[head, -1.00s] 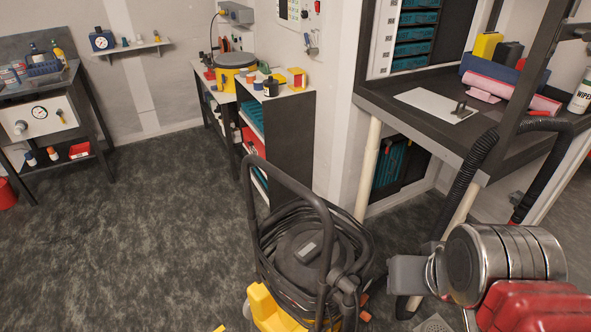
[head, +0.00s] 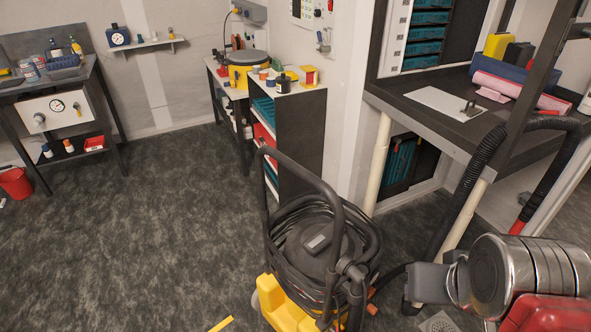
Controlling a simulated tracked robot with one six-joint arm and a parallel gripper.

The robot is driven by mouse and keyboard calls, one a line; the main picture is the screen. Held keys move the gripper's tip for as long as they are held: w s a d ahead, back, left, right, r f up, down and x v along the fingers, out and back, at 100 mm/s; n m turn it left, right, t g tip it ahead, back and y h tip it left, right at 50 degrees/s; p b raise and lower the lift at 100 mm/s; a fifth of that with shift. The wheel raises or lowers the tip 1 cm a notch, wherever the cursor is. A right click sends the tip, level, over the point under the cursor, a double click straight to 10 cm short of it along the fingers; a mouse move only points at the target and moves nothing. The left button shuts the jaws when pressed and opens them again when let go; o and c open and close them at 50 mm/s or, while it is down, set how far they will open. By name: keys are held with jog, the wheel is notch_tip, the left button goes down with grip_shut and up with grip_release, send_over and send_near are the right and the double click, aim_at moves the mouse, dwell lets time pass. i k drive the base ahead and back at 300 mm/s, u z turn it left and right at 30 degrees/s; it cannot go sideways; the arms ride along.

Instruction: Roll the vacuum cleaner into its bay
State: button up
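The vacuum cleaner (head: 313,240) stands upright on the floor at the bottom centre of the head view. It has a black round top, a tall black push handle, coiled black cable or hose around it and a yellow base (head: 285,308). My gripper (head: 430,283) seems to be the grey block to its right, at the end of my arm. Its fingertips do not show clearly, and I cannot tell whether it touches the vacuum. A yellow strip (head: 221,324) lies on the floor at the bottom edge. I cannot tell which place is the bay.
A dark bench (head: 440,115) on pale legs stands to the right, with open space and teal drawers beneath. A shelf unit (head: 299,150) stands behind the vacuum. A side table (head: 90,95) and red bucket (head: 15,183) are at the left. The floor between is clear.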

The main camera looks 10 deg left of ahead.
aim_at(296, 294)
jog(key=k, duration=1.5)
jog(key=u, duration=1.1)
jog(key=i, duration=1.65)
jog(key=u, duration=0.05)
